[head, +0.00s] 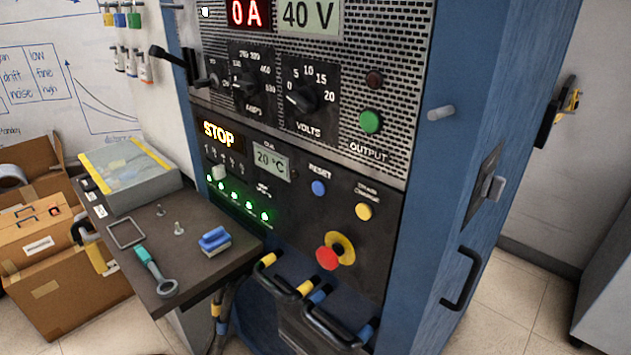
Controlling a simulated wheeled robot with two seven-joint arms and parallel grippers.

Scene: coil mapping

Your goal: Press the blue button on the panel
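The blue button (319,188) is a small round button under the RESET label on the dark lower panel (300,245) of the blue cabinet. A yellow button (363,211) sits to its right, and a red mushroom knob (327,258) on a yellow base is below it. A "20 °C" display (271,160) is to its upper left, and a lit STOP sign (218,134) is further left. Nothing covers the blue button. Neither of my grippers shows in the head view.
A dark shelf (185,274) juts out at the left, holding a clear-lidded case (131,176), a blue brush (214,241) and a teal-handled tool (156,272). Black handles (335,331) and cables protrude below the panel. A side handle (461,279) sticks out at right. Floor is clear there.

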